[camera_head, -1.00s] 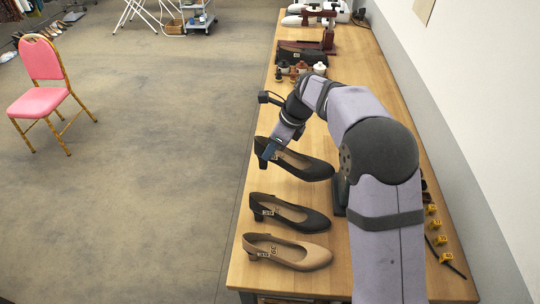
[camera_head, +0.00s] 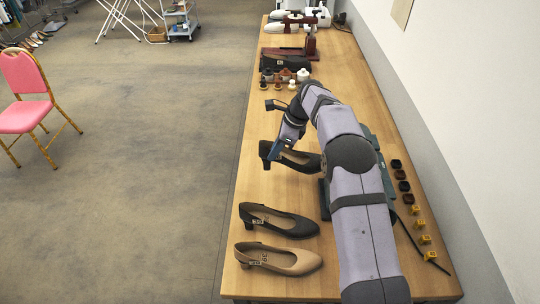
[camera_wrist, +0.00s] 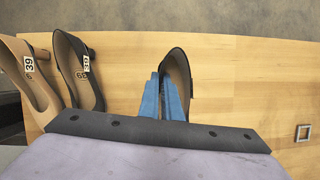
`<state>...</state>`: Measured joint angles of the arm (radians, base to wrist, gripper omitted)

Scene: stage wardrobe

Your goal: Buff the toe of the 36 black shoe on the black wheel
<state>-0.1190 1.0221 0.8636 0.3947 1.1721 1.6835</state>
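A black heeled shoe (camera_head: 302,161) is at my gripper (camera_head: 273,153), towards the table's left side. In the wrist view, my gripper's blue fingers (camera_wrist: 165,97) stand close together over the near side wall of this shoe (camera_wrist: 178,65), its tan lining showing. The fingers appear shut on that wall. Its size label is not readable, and I cannot tell if it touches the table. Another black shoe (camera_head: 280,220) lies nearer; its label in the wrist view (camera_wrist: 83,73) seems to read 39. I cannot clearly identify a black wheel.
A tan shoe (camera_head: 277,259) labelled 39 lies nearest on the wooden table (camera_head: 245,190). Several dark pads (camera_head: 397,163) and yellow tags (camera_head: 417,210) line the right.

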